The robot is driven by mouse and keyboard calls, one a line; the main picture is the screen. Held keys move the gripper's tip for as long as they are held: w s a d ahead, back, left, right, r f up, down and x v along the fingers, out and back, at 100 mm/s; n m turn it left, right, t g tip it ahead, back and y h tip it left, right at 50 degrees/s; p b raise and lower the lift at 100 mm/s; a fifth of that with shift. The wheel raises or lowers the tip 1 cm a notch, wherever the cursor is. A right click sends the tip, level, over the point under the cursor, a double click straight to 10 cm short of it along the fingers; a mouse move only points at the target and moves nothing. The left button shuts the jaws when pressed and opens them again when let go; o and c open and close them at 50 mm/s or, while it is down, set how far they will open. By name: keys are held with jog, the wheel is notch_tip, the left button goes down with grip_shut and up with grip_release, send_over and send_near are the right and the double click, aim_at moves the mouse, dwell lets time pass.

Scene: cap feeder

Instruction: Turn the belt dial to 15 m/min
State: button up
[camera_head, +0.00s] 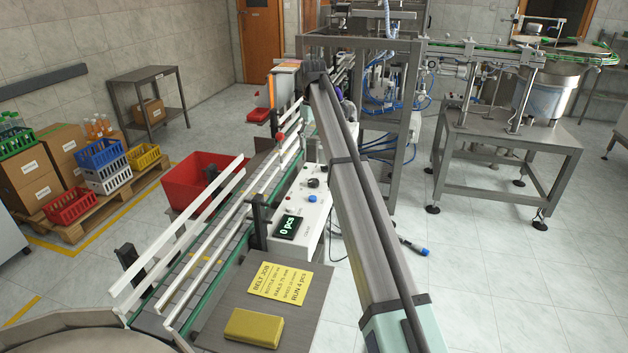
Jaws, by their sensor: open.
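The control box (296,222) is white and stands beside the conveyor, left of my arm. A small dark knob (313,183) sits on its top face and may be the belt dial; its scale and setting are too small to read. A blue button (312,198) is just below the knob. A black display (288,227) on the box reads "0 pcs". My arm crosses the picture from the bottom right up to the top middle, passing right of the box. I cannot make out my gripper; it seems hidden behind the arm.
The conveyor (202,262) with white guide rails runs along the left of the box. A yellow card (279,284) and a yellow block (254,328) lie on the dark table in front. A red bin (203,178) stands behind the conveyor. A metal frame rises behind my arm.

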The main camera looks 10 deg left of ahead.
aim_at(313, 181)
notch_tip(313, 181, down, 16)
jog(key=p, duration=0.3)
jog(key=shift+r+p, duration=0.15)
jog(key=shift+p, duration=0.15)
jog(key=c, duration=1.1)
